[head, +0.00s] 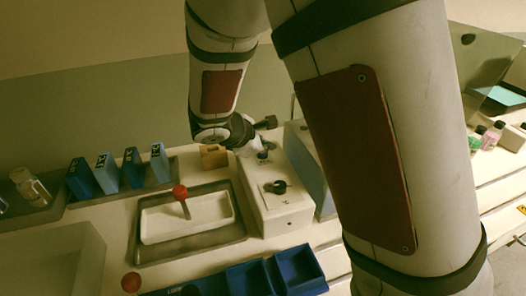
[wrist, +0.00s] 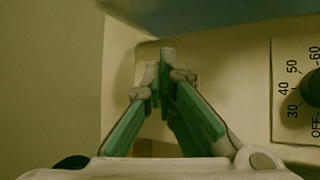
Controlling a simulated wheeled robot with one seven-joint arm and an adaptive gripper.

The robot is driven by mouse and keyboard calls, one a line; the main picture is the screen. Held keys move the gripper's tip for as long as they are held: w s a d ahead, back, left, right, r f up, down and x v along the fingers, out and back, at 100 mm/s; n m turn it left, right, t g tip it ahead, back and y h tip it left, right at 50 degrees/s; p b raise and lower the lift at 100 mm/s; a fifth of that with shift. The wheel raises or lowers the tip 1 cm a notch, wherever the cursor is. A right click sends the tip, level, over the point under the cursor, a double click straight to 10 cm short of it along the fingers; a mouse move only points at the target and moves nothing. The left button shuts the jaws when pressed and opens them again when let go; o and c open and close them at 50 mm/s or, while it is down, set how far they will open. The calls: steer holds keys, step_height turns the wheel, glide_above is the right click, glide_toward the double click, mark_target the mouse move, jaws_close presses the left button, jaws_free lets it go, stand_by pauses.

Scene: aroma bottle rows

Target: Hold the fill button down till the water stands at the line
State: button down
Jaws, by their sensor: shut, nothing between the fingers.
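My gripper (wrist: 160,72) is shut and empty in the wrist view, its fingertips close in front of a pale machine panel (wrist: 235,75). I cannot tell whether the tips touch it. No fill button is clearly seen; the fingers cover part of the panel. A dial (wrist: 312,88) marked OFF, 30, 40, 50, 60 is to the right. In the head view my gripper (head: 256,147) is at the far end of the white machine (head: 285,218), which carries a black knob (head: 276,187). A bluish box-like part (head: 312,168) stands beside it, partly behind my arm. No water level or line is discernible.
Left of the machine, a white tray (head: 160,226) holds a red-knobbed tool (head: 181,194). Several blue labelled holders (head: 105,172) stand behind. Blue bins (head: 299,270) are in front. A tan block (head: 213,156) lies near my gripper. Small bottles (head: 491,136) stand far right.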

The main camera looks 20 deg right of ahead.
steer(key=shift+w+f, duration=0.35)
steer(key=shift+f, duration=0.1)
steer(key=shift+w+r+p, duration=0.1)
steer(key=shift+w+p, duration=0.15)
steer(key=shift+p, duration=0.05)
step_height(320, 180, up, 4)
steer(key=p, duration=0.3)
steer(key=shift+s+r+p, duration=0.15)
steer(key=shift+p, duration=0.2)
steer(key=shift+r+p, duration=0.4)
steer(key=shift+r, duration=0.15)
